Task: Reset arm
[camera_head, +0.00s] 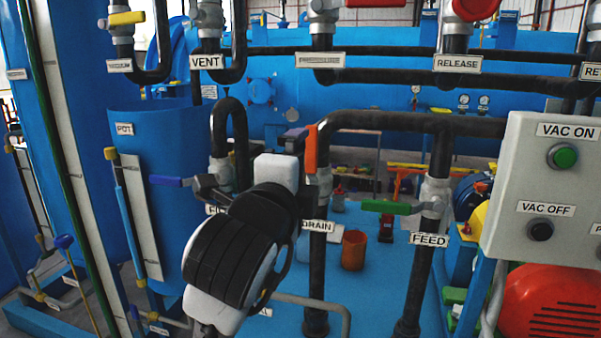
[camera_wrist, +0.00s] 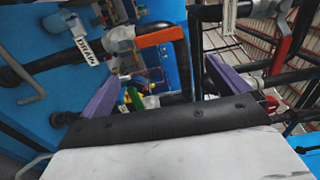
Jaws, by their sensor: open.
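My gripper shows in the wrist view (camera_wrist: 163,72) as two purple fingers spread apart, with nothing held between them. In the head view my black and white arm stands in front of the pipes, and a purple fingertip (camera_head: 295,133) shows just left of the DRAIN valve's orange handle (camera_head: 311,150). That handle points upright in the head view. In the wrist view the orange handle (camera_wrist: 160,37) lies beyond the fingers; I cannot tell whether anything touches it. My arm hides part of the label left of DRAIN and the pipe below it.
The FEED valve has a green handle (camera_head: 385,207) lying level. A blue-purple handle (camera_head: 168,181) lies left of my arm. A grey control box (camera_head: 520,262) with VAC ON and VAC OFF buttons stands at right. Black pipes run overhead. An orange cup (camera_head: 354,250) stands on the blue base.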

